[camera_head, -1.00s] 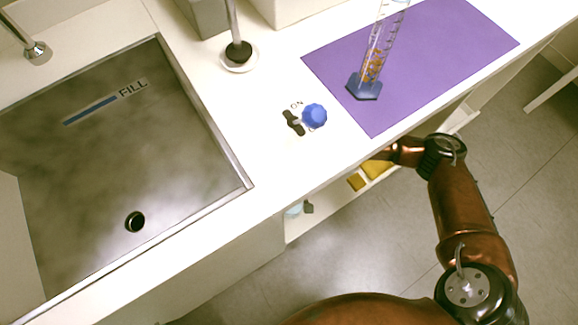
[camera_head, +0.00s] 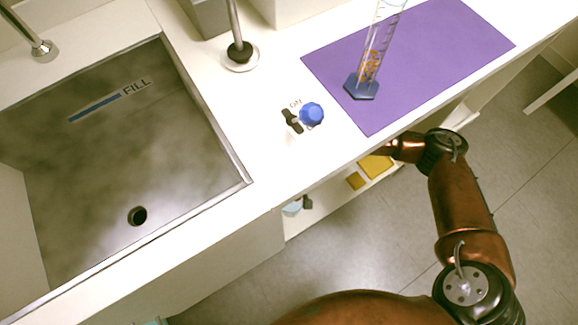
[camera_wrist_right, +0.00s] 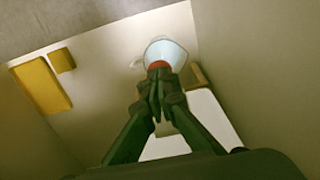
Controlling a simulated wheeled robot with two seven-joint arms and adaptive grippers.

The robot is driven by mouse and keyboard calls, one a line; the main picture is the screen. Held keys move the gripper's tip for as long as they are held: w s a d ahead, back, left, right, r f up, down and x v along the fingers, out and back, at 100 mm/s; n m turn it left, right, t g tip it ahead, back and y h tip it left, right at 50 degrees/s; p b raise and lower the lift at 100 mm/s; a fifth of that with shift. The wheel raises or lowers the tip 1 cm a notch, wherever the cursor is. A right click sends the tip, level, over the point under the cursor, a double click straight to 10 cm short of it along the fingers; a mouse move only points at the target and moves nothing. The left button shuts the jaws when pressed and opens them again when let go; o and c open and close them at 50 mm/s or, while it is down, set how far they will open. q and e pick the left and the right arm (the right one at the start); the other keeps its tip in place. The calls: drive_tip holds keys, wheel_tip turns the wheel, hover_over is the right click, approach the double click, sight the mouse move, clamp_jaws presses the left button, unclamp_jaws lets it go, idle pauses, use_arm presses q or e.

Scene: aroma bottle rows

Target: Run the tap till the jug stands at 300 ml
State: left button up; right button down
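The jug (camera_wrist_right: 166,50), pale and bluish with a red part, is on the shelf under the counter; a small piece of it shows in the head view (camera_head: 292,208). My right arm reaches under the counter. My right gripper (camera_wrist_right: 158,82) has its fingers together on the red part at the jug's near side. The jug's scale and any water level cannot be seen. A blue tap knob (camera_head: 312,114) beside a dark pointer marked ON sits on the counter. A metal spout (camera_head: 42,48) stands at the sink's back left. My left gripper is not in view.
The steel sink (camera_head: 150,165) has a FILL strip and a drain hole. A measuring cylinder (camera_head: 362,88) with orange marks stands on a purple mat (camera_head: 440,60). A dark-based metal post (camera_head: 238,55) stands behind the knob. Yellow blocks (camera_wrist_right: 40,85) lie beside the jug; shelf walls are close.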

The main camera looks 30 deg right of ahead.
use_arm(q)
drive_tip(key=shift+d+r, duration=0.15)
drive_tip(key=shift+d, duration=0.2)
use_arm(e)
drive_tip(key=shift+r, duration=0.25)
drive_tip(key=shift+r+p, duration=0.3)
drive_tip(key=shift+r, duration=0.2)
wheel_tip(320, 180, up, 5)
drive_tip(key=shift+f+p, duration=0.1)
drive_tip(key=shift+p, duration=1)
drive_tip(key=shift+r, duration=0.25)
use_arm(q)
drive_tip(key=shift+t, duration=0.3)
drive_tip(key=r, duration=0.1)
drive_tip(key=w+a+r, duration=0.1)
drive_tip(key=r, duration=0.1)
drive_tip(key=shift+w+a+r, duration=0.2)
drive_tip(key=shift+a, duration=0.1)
use_arm(e)
drive_tip(key=shift+f, duration=0.1)
